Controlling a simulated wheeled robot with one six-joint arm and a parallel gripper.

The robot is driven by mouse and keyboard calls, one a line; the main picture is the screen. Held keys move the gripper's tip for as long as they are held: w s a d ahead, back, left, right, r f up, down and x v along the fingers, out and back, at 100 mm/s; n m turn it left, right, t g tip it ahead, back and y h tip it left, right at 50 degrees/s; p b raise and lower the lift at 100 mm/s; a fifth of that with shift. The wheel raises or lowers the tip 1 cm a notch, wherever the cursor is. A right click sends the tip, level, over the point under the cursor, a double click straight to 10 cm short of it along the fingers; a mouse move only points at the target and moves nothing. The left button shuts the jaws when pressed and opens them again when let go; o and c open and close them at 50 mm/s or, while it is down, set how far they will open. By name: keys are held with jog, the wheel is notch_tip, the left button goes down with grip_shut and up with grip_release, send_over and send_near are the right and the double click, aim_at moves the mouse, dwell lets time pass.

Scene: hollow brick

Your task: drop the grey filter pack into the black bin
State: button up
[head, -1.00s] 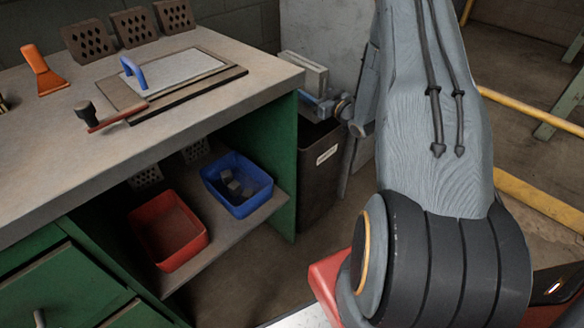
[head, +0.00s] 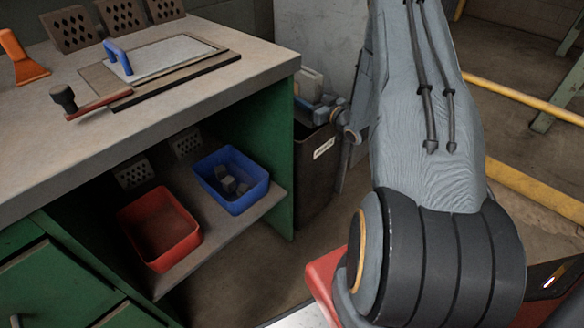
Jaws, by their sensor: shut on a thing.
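The grey filter pack (head: 309,82) is a pale block held over the black bin, in the upper middle of the head view. The bench corner hides part of it. My gripper (head: 318,104) is shut on the pack, low near the bin's mouth; its fingers are small and partly hidden. The black bin (head: 317,178) stands on the floor just right of the green bench, with a white label near its rim. My arm covers the area to its right. I cannot tell whether the pack's lower end is below the rim.
The bench top (head: 215,95) and its corner lie close left of my gripper. A blue bin (head: 250,200) holding grey pieces and an empty red bin (head: 160,262) sit on the lower shelf. A grey panel (head: 320,45) stands behind the black bin.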

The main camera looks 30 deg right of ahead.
jog(key=shift+r, duration=0.15)
jog(key=o, duration=1.7)
jog(key=shift+f, duration=0.2)
jog(key=v, duration=0.7)
jog(key=shift+s+d+r+p, duration=0.15)
jog(key=shift+s+p, duration=0.2)
jog(key=shift+p, duration=0.05)
